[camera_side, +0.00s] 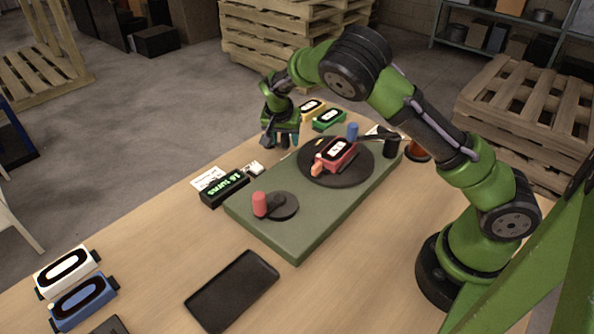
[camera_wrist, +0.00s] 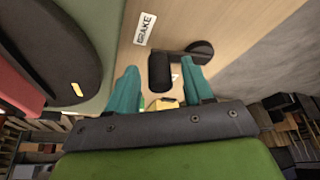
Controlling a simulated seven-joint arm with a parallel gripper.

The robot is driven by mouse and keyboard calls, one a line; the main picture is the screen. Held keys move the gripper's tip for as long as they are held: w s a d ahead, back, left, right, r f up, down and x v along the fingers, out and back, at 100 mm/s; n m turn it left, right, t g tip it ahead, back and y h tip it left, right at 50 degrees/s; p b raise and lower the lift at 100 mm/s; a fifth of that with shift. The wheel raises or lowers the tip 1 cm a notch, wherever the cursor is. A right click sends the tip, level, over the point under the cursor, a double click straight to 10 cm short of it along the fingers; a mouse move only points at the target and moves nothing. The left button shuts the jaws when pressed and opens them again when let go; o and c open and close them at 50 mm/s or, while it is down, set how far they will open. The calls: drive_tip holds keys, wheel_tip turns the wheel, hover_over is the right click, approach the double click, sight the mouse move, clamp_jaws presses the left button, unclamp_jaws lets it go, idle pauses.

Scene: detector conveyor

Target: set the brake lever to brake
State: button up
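The brake lever shows in the wrist view as a short black handle (camera_wrist: 161,72) with an arm running right to a round dark pivot (camera_wrist: 201,49). A white label reading BRAKE (camera_wrist: 145,29) lies to the upper left of the handle, apart from it. My gripper (camera_wrist: 160,82) is open, with one teal finger on each side of the handle and a visible gap on both sides. In the side view my gripper (camera_side: 284,142) points down beyond the green base's far left edge and mostly hides the lever. A second pale label is partly hidden behind the handle.
A green base (camera_side: 300,238) carries a dark turntable (camera_side: 359,176) with a red device (camera_side: 336,153), and a red-knobbed crank (camera_side: 260,204). A display reading 1.6 turns (camera_side: 225,190) stands beside it. Yellow (camera_side: 312,107) and green (camera_side: 329,119) devices stand behind my gripper. A black tray (camera_side: 232,291) lies in front.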

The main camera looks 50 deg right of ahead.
drive_tip(key=v, duration=1.7)
drive_tip(key=shift+w+d, duration=0.15)
drive_tip(key=s+a+f+n+y, duration=0.2)
drive_tip(key=s+n+y, duration=0.15)
drive_tip(key=s, duration=0.35)
drive_tip(key=s+a+r+n+t+y, duration=0.1)
drive_tip(key=s+r, duration=0.3)
drive_tip(key=s, duration=0.5)
drive_tip(key=s+a+r+n+t+y, duration=0.1)
drive_tip(key=s+r+n+t, duration=0.2)
drive_tip(key=s, duration=0.6)
drive_tip(key=shift+s+a+r+t, duration=0.15)
drive_tip(key=shift+s+r+t, duration=0.2)
drive_tip(key=shift+r, duration=0.3)
